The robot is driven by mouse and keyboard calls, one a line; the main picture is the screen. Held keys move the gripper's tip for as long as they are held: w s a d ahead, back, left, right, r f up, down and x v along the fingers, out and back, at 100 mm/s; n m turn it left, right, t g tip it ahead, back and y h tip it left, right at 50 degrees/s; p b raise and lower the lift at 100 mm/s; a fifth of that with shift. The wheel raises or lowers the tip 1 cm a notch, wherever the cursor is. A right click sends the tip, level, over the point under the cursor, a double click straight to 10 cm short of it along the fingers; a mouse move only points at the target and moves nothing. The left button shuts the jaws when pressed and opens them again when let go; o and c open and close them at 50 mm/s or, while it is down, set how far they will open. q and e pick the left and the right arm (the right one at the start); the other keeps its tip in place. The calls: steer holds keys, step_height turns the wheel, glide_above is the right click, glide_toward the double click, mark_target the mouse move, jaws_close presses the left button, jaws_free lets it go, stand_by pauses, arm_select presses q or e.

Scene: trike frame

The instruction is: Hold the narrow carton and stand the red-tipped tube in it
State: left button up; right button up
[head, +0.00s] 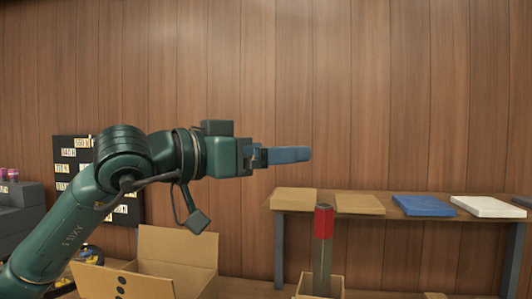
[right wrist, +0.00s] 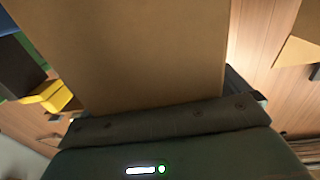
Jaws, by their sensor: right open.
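The red-tipped tube (head: 322,222) stands upright in the narrow carton (head: 333,286) at the bottom middle of the head view. The carton's lower part is cut off by the frame edge. My left gripper (head: 300,154) is above and to the left of the tube, pointing right, with nothing seen in it. Its fingers show side-on, so their gap is hidden. My right gripper (right wrist: 165,112) shows only in the right wrist view. It is open, with a large plain cardboard face (right wrist: 140,55) close in front. Contact between them cannot be told.
An open cardboard box (head: 178,246) stands left of the carton. Behind, a shelf (head: 375,212) bears flat tan, blue and white boxes. A black board with labels (head: 70,150) is at the far left. Yellow items (right wrist: 50,97) lie left in the right wrist view.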

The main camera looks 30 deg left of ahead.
steer(key=v, duration=1.2)
